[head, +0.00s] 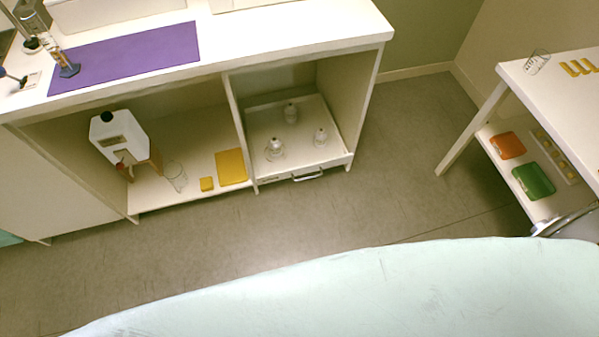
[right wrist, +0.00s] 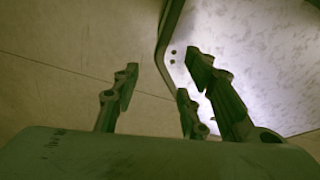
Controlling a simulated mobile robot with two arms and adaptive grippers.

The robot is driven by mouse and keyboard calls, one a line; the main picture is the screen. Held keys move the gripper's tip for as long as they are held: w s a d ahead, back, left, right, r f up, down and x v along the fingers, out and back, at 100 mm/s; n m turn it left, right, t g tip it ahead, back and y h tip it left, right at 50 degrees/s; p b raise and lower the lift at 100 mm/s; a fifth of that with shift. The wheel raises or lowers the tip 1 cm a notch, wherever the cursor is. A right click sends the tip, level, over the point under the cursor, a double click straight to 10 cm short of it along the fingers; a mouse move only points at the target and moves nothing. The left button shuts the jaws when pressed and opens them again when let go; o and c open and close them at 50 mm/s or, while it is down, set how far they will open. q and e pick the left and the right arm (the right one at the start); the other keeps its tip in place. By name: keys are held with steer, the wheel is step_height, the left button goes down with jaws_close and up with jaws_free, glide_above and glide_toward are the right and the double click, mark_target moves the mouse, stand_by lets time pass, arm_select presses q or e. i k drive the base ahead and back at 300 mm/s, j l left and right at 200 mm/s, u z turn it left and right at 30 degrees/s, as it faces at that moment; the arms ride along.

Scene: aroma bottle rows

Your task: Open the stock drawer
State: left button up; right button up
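The stock drawer (head: 277,174) is a low white tray-like drawer in the right bay of the white cabinet. Its front lies about level with the cabinet's front edge, and a metal bar handle (head: 308,175) is on it. Three small clear bottles stand in it: one at the back (head: 290,113), one at the left (head: 275,149) and one at the right (head: 320,137). My right gripper (right wrist: 165,95) shows in the right wrist view with its dark fingers spread and nothing between them. The drawer cannot be made out there. I see neither gripper in the head view.
The left bay holds a white canister (head: 119,138), a glass beaker (head: 175,176) and yellow items (head: 231,167). A purple mat (head: 125,57) lies on top. A white table (head: 550,90) stands at the right. The floor (head: 330,215) before the drawer is clear.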

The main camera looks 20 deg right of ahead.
mark_target(300, 156)
steer(key=i+l+u, duration=0.2)
steer(key=l, duration=0.75)
steer(key=i+l+u, duration=0.25)
steer(key=l, duration=0.75)
steer(key=l+u, duration=0.2)
steer(key=l, duration=0.8)
